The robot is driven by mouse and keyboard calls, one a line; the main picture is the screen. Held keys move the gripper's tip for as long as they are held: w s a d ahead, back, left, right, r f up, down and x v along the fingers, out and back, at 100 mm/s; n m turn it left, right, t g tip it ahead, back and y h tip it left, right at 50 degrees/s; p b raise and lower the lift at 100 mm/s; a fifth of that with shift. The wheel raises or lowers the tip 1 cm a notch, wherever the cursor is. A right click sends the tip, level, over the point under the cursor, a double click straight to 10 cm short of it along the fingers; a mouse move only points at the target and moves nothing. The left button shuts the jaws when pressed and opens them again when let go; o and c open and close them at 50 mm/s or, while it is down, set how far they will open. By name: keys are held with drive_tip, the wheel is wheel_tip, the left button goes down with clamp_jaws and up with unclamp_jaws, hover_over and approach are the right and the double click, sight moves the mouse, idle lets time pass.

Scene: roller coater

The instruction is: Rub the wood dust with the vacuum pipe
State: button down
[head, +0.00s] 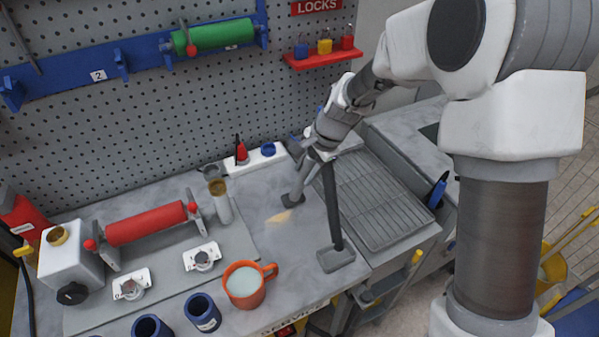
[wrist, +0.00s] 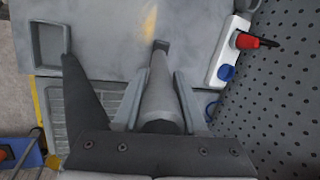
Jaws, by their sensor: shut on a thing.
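The wood dust (head: 280,216) is a pale tan patch on the grey worktop. It also shows at the top of the wrist view (wrist: 150,18). My gripper (head: 318,156) is shut on the grey vacuum pipe (wrist: 158,85), whose length lies between the two fingers in the wrist view. The pipe's dark nozzle (head: 293,199) is low over or on the worktop, just beyond the dust's upper right edge. I cannot tell whether it touches the surface. Its tip appears a short way from the dust in the wrist view.
A dark post (head: 333,208) with a rectangular base (head: 336,259) stands right of the dust. An orange mug (head: 245,284) is nearby in front. A red roller (head: 146,223) lies left; a white power strip (head: 262,158) is behind. A ribbed drain tray (head: 375,205) is at right.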

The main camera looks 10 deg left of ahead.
drive_tip(key=shift+s+a+p, duration=0.5)
drive_tip(key=shift+s+a, duration=3.2)
drive_tip(key=shift+s, duration=0.95)
drive_tip(key=w+d+b, duration=0.2)
drive_tip(key=w+d, duration=0.7)
drive_tip(key=d, duration=0.3)
drive_tip(key=shift+b, duration=0.3)
drive_tip(key=shift+f, duration=0.1)
drive_tip(key=shift+d, duration=0.1)
